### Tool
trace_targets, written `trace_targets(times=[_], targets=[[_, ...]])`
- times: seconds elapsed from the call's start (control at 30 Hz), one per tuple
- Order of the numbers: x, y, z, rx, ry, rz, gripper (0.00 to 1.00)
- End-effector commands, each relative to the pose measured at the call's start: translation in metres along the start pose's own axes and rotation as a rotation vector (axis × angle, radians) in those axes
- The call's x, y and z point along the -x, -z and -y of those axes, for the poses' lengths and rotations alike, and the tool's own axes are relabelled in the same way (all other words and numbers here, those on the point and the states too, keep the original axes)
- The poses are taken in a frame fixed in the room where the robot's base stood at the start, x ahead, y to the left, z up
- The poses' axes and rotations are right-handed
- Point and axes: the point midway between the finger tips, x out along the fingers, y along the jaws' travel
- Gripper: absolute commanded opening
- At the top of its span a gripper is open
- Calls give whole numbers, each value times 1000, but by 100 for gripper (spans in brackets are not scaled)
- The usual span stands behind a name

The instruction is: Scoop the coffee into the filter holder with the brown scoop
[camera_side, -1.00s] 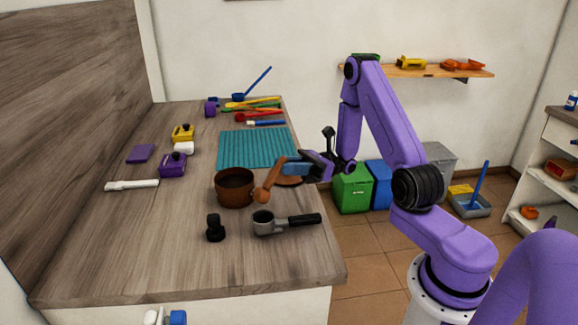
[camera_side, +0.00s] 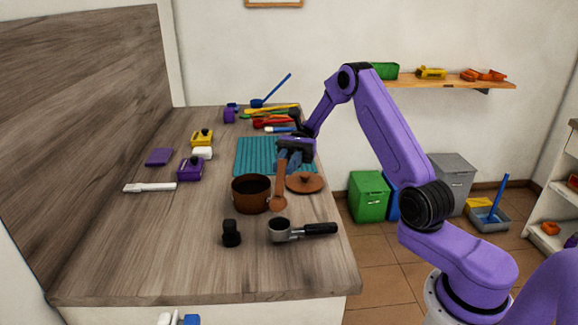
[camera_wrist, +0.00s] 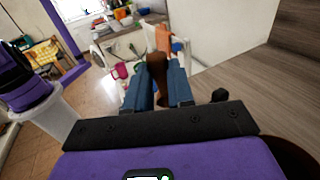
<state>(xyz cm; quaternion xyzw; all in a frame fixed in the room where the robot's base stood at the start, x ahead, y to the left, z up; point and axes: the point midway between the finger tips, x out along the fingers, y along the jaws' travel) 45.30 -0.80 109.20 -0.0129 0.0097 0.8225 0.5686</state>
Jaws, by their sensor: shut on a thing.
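My gripper (camera_side: 287,167) is shut on the brown scoop (camera_side: 281,186), which hangs steeply with its bowl lowest. The bowl appears beside the right rim of the brown pot (camera_side: 238,195), behind the filter holder; its exact height and contents cannot be told. In the wrist view the scoop's brown handle (camera_wrist: 157,68) sits between the blue fingers of my gripper (camera_wrist: 158,82). The metal filter holder (camera_side: 280,234), with its black handle pointing right, stands near the counter's front. I cannot see what is in it. The pot's inside looks dark; coffee cannot be made out.
A brown lid (camera_side: 306,184) lies right of the pot. A black tamper (camera_side: 231,234) stands left of the filter holder. A teal mat (camera_side: 258,156) lies behind, with several coloured utensils beyond. Purple and yellow containers and a white utensil (camera_side: 150,187) are at left.

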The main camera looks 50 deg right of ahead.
Motion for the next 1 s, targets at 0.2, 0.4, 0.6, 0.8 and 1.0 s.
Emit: trace_targets(times=[0.2, 0.4, 0.6, 0.8, 1.0], targets=[[-15, -8, 0, 3, 0, -147, 0], [-32, -15, 0, 4, 0, -317, 0], [-50, -21, 0, 6, 2, -491, 0], [-70, -24, 0, 8, 1, -682, 0], [-94, -23, 0, 10, -1, -907, 0]])
